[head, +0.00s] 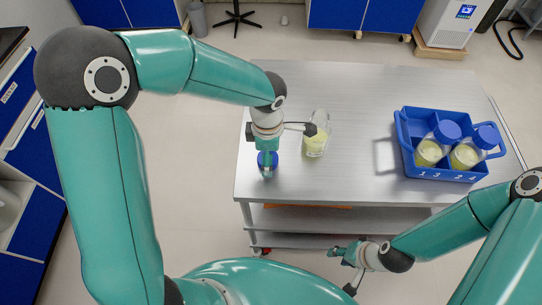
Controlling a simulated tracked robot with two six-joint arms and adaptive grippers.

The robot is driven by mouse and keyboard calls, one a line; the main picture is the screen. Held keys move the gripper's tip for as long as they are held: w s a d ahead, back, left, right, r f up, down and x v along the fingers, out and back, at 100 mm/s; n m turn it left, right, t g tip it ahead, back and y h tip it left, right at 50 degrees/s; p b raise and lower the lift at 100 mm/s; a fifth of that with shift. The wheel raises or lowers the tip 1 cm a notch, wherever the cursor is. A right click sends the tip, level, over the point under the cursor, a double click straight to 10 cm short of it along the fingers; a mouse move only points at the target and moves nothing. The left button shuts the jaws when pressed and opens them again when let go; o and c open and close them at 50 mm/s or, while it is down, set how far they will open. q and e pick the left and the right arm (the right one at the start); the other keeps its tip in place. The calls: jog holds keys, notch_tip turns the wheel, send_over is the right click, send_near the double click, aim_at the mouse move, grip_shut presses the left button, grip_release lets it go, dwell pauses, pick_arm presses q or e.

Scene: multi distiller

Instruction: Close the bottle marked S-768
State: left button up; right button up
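A clear bottle (316,142) with pale yellow liquid stands upright on the metal table, with no cap visible on it. Its marking cannot be read. A blue cap (261,160) is at my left gripper (268,170), left of the bottle near the table's left edge. The gripper points down with a finger in front of the cap; whether the fingers press on it is hard to tell. My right gripper (341,271) is empty, its fingers apart, off the table's front edge.
A blue crate (441,173) at the table's right holds two bottles (428,152) (466,156) with blue caps. The table (352,92) is clear at the back and between the uncapped bottle and the crate. A lower shelf (300,217) lies beneath.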

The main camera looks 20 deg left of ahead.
pick_arm(q)
jog(key=shift+c, duration=0.2)
jog(key=c, duration=0.8)
jog(key=shift+o, duration=0.2)
notch_tip(320, 180, up, 20)
dwell(0.5)
